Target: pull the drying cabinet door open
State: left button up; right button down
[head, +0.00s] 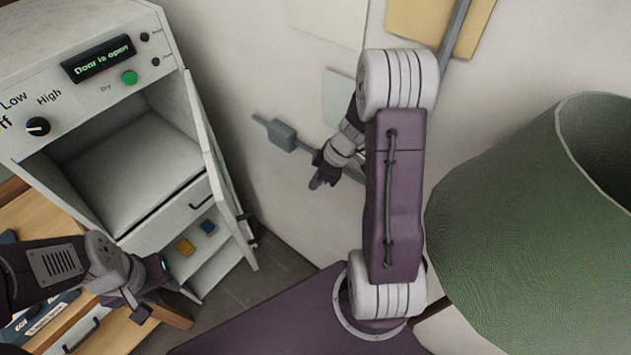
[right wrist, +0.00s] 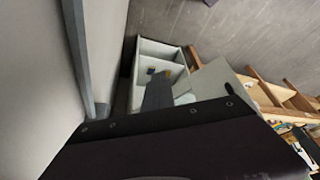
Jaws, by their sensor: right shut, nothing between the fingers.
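The white drying cabinet (head: 157,233) stands at the left of the head view. Its display (head: 98,58) reads "Door is open". The cabinet door (head: 214,165) stands swung out at the right side of the opening, seen nearly edge-on. A dark handle (head: 250,238) shows low by the door's outer edge. The chamber inside looks empty. My right gripper (head: 324,177) is shut and empty, to the right of the door and apart from it, near the wall. My left gripper (head: 138,303) is low in front of the cabinet; its fingers are too small to read.
A drawer (head: 181,212) and a lower shelf with a yellow block (head: 185,246) and a blue block (head: 208,227) sit below the chamber. A wooden table (head: 33,215) stands at the left. A grey wall box (head: 282,135) is behind.

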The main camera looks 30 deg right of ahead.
jog(key=c, duration=1.7)
grip_release()
jog(key=b+v, duration=0.2)
jog(key=v, duration=0.7)
